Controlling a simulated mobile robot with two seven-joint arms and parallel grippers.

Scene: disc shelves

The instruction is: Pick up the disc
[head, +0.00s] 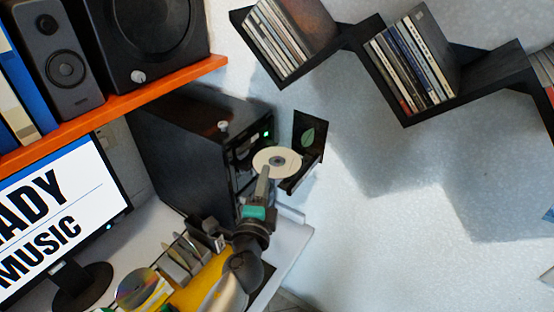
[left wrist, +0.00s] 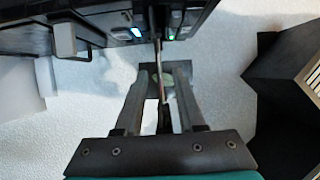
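A pale disc (head: 277,161) with a grey centre stands out at the front of a black computer tower (head: 185,150) in the head view. In the left wrist view the disc (left wrist: 158,65) shows almost edge-on, as a thin strip running from the tower's front down between my fingers. My left gripper (head: 264,180) is at the disc's near edge, in front of the tower. In the left wrist view its two fingers (left wrist: 163,88) stand on either side of the disc, with a gap visible between them. My right gripper is not in view.
A black square item with a green leaf (head: 308,135) is just beyond the disc. Black wall shelves (head: 480,75) with cases are upper right. An orange shelf (head: 115,105) with speakers is upper left. A monitor (head: 55,215) and another disc (head: 140,289) are lower left.

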